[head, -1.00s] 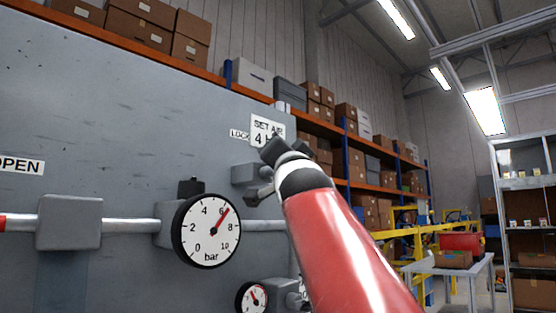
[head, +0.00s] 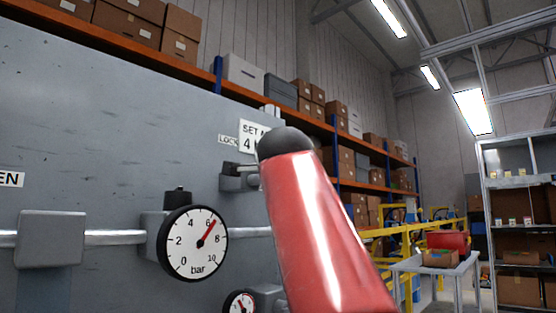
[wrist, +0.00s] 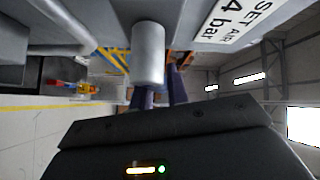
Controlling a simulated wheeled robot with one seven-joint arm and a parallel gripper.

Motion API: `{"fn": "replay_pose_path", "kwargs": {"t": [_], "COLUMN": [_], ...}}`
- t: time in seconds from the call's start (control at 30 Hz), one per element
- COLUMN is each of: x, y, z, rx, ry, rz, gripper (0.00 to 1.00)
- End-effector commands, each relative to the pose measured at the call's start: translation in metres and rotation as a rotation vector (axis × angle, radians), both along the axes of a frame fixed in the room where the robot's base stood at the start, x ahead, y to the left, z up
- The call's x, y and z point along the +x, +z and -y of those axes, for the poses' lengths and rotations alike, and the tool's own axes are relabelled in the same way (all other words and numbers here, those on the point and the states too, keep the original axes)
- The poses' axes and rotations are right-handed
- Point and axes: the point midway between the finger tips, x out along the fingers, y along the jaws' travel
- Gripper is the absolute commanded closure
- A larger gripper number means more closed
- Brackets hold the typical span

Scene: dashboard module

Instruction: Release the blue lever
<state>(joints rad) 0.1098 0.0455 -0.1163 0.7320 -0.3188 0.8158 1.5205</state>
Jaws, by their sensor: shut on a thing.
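My gripper is hidden behind my red arm in the head view. In the wrist view its dark body (wrist: 170,125) fills the bottom, and bluish-violet bars (wrist: 177,92) reach up from it. I cannot tell which of these are fingers and which belong to the blue lever. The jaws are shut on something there. A pale grey cylinder (wrist: 148,55) stands just beyond the gripper body and covers part of the bars. In the head view, a grey valve block (head: 238,178) sits on the panel below the "SET AIR 4 bar" label (head: 250,136), partly behind my arm.
A round gauge (head: 193,243) on a pipe sits left of my arm, its needle near 6 bar. A smaller gauge (head: 239,304) is below it. The grey panel (head: 90,130) fills the left. A table (head: 436,266) and yellow rails stand clear at the right.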

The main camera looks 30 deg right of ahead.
Motion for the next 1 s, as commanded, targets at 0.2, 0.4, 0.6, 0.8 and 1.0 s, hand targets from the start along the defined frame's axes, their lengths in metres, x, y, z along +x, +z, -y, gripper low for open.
{"fn": "replay_pose_path", "kwargs": {"t": [0.2,0.4,0.6,0.8,1.0], "x": [0.000,0.001,0.001,0.001,0.001], "y": [-0.004,-0.010,-0.012,-0.014,-0.014], "z": [0.000,0.000,0.000,0.000,0.000], "rx": [0.118,0.178,0.201,0.206,0.206], "ry": [0.001,0.002,0.002,0.001,0.001], "rz": [-0.045,-0.068,-0.076,-0.079,-0.079], "gripper": [1.00,1.00,1.00,1.00,0.78]}}
